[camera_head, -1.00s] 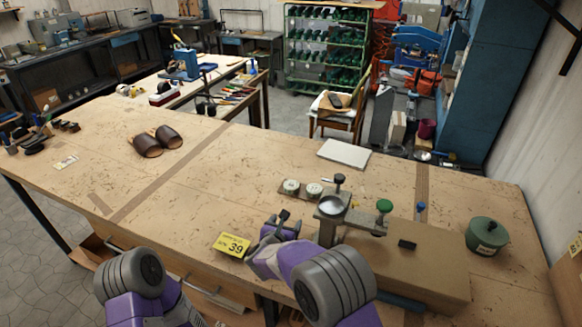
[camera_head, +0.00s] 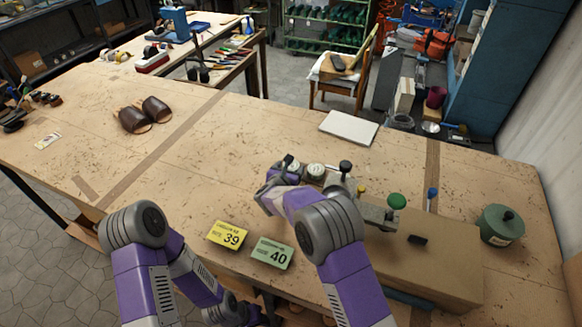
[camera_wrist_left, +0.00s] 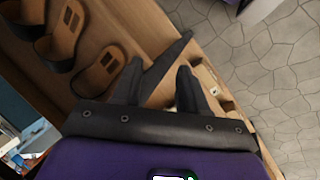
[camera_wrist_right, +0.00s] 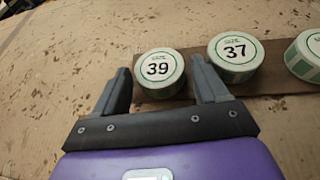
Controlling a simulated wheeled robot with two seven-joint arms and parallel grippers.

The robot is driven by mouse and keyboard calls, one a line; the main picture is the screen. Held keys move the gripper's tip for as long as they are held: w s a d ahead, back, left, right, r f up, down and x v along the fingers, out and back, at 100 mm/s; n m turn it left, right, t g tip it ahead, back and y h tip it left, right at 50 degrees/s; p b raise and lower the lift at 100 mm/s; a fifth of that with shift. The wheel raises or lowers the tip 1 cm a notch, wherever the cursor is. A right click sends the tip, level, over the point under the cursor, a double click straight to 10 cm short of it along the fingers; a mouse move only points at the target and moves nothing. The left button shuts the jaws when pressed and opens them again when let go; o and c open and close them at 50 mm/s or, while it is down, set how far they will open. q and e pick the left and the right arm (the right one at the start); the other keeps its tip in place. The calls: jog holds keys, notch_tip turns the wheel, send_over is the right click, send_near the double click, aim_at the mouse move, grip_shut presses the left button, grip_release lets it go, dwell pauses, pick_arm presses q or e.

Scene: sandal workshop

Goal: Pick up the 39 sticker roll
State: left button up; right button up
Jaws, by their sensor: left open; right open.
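The 39 sticker roll (camera_wrist_right: 159,72) is a white and green disc in the right wrist view, its number facing up. It is the leftmost roll in a row on a brown strip. In the head view, it shows beside my right gripper (camera_head: 282,166). My right gripper (camera_wrist_right: 160,68) is open and its fingertips lie to the left and right of the near part of the 39 roll. Contact cannot be told. My left gripper (camera_wrist_left: 160,66) is open and empty, low by the bench front, near sandals in an open space.
The 37 roll (camera_wrist_right: 236,55) stands close right of the 39 roll, with another roll (camera_wrist_right: 308,52) beyond. A press with a green knob (camera_head: 396,201) is to the right. Yellow 39 (camera_head: 229,236) and green 40 (camera_head: 272,253) cards lie at the front edge. Brown sandals (camera_head: 145,114) lie left.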

jog(key=shift+w+d+f, duration=0.1)
jog(key=shift+w+f, duration=0.1)
jog(key=shift+w, duration=0.25)
jog(key=shift+r, duration=0.1)
jog(key=c, duration=0.8)
